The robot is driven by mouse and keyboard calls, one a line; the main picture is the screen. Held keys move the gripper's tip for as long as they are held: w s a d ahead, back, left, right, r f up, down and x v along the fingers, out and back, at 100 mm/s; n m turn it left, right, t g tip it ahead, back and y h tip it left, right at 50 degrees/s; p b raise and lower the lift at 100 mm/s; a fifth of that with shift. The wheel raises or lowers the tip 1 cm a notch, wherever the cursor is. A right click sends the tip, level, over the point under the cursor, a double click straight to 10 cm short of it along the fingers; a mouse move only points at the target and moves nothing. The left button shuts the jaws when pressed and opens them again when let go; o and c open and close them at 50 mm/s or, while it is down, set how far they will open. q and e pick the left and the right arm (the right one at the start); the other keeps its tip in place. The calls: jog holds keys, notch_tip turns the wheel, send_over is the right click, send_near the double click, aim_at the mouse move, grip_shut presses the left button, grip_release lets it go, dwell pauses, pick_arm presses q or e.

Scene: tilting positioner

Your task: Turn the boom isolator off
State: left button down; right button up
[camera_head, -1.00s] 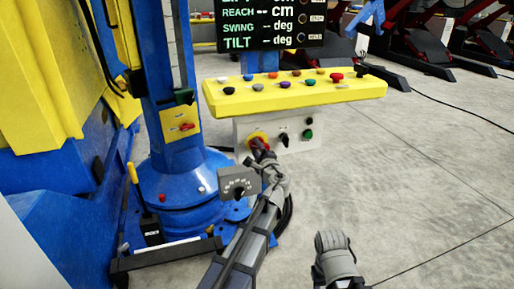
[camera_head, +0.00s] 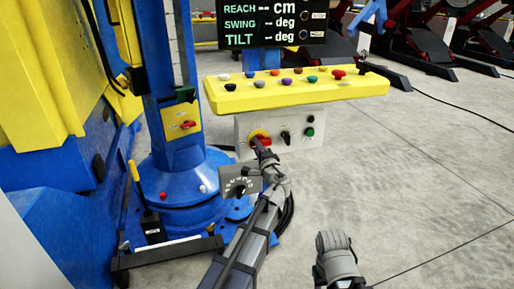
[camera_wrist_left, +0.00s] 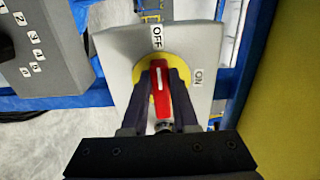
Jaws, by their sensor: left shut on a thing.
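A red isolator handle (camera_wrist_left: 160,92) with a white stripe sits on a yellow disc (camera_wrist_left: 140,74) on a grey plate. In the left wrist view it points at the OFF label, and the ON label is off to its right. My left gripper (camera_wrist_left: 162,80) is shut on this handle, one finger on each side. In the head view the handle (camera_head: 265,142) is on the grey box (camera_head: 313,123) below the yellow console, partly covered by my gripper. No name for this isolator is readable. My right arm shows at the bottom, but its fingers do not.
Another red handle (camera_head: 187,124) sits on a yellow plate on the blue column. A black knob (camera_head: 286,137) and a green button (camera_head: 310,132) are right of the held handle. The yellow console (camera_head: 300,95) carries several buttons. A grey dial box (camera_head: 238,182) is near my left wrist.

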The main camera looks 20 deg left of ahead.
pick_arm(q)
jog(key=c, duration=0.7)
grip_release()
jog(key=shift+s, duration=0.1)
jog(key=v, duration=0.7)
jog(key=shift+s+d, duration=0.2)
jog(key=shift+s, duration=0.1)
jog(key=shift+f, duration=0.1)
